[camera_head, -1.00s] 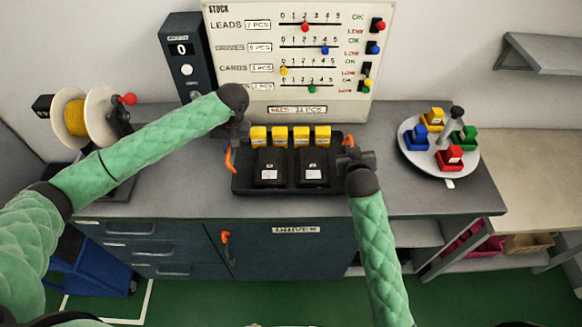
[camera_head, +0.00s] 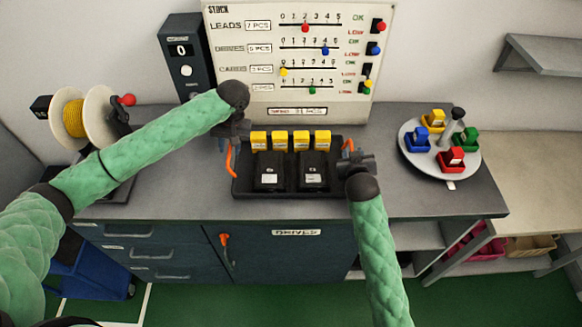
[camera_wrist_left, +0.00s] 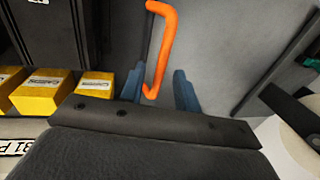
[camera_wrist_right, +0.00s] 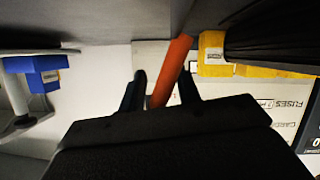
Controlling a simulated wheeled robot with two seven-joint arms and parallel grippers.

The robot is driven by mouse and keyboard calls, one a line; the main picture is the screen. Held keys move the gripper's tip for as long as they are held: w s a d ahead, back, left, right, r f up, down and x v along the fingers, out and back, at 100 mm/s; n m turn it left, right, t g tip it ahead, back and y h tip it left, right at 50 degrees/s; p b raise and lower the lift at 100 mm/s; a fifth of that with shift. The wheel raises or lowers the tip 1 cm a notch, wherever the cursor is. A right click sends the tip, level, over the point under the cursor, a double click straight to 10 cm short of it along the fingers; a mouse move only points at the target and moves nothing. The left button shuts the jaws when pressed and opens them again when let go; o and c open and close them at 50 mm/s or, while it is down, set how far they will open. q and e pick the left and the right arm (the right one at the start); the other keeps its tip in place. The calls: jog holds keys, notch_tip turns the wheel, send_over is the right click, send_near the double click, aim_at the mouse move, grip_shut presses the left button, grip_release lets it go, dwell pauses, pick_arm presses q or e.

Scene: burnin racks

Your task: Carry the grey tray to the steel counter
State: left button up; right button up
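A dark grey tray (camera_head: 291,190) with an orange handle at each end sits on the dark grey top of the blue cabinet. It holds a row of yellow boxes (camera_head: 280,141) at the back and two black drives (camera_head: 291,172) in front. My left gripper (camera_wrist_left: 158,88) is open, its fingers either side of the left orange handle (camera_wrist_left: 160,45) with gaps visible. My right gripper (camera_wrist_right: 162,92) is open, its fingers either side of the right orange handle (camera_wrist_right: 171,68). I cannot tell which surface is the steel counter.
A round platter (camera_head: 414,157) with coloured blocks stands right of the tray. A yellow wire spool (camera_head: 96,120) stands to the left. A stock board (camera_head: 250,85) rises behind. A lower beige worktop (camera_head: 535,175) at the right is largely clear.

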pick_arm(q)
jog(key=v, duration=0.9)
jog(key=shift+r, duration=0.35)
pick_arm(e)
jog(key=v, duration=1.2)
